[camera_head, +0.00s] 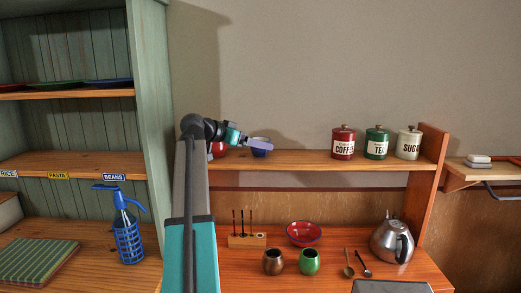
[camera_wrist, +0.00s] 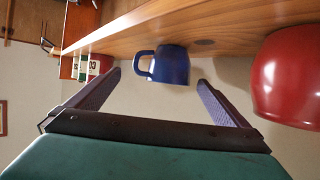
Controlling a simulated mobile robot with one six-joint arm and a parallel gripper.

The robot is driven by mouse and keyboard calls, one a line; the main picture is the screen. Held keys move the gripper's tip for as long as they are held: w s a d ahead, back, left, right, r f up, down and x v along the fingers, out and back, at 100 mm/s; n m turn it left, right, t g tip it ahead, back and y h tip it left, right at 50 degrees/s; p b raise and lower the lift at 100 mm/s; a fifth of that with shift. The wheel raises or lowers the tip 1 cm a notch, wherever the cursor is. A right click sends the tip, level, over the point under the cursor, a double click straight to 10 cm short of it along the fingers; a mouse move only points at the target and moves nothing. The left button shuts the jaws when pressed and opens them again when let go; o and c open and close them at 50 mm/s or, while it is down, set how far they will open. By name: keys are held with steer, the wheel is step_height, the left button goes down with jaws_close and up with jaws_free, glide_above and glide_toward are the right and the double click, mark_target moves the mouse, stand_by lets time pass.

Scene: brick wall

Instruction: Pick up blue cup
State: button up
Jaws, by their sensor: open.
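The blue cup (camera_head: 261,153) stands on the wooden shelf, partly hidden behind my gripper in the head view. My gripper (camera_head: 258,144) reaches over the shelf at the cup. In the wrist view, which is turned over, the blue cup (camera_wrist: 173,66) shows whole, with its handle to the left. The fingers of my gripper (camera_wrist: 159,79) are spread wide and empty, with the cup lying ahead between their tips. I cannot tell how far the cup is beyond the tips.
A red rounded vessel (camera_wrist: 290,78) is close to the blue cup, and it also shows in the head view (camera_head: 217,149). Coffee (camera_head: 343,144), tea (camera_head: 377,143) and sugar (camera_head: 408,145) canisters stand farther right. Between them and the cup, the shelf is clear.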

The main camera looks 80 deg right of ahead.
mark_target(259, 155)
steer(key=shift+s+d+p, duration=0.45)
steer(key=shift+d, duration=0.2)
steer(key=shift+p+x, duration=0.5)
steer(key=shift+x, duration=1.25)
steer(key=c, duration=1.2)
steer(key=shift+r, duration=0.15)
steer(key=shift+d+r+b, duration=0.1)
steer(key=shift+r+b, duration=0.65)
steer(key=shift+r, duration=0.9)
steer(key=w+a+b, duration=0.1)
steer(key=a, duration=0.4)
steer(key=w+a+r+b, duration=0.1)
steer(key=w+a, duration=0.1)
steer(key=a, duration=0.3)
steer(key=w+a+b, duration=0.1)
steer(key=a+b, duration=0.1)
steer(key=a, duration=0.3)
steer(key=shift+w+a+r, duration=0.2)
steer(key=shift+a, duration=0.1)
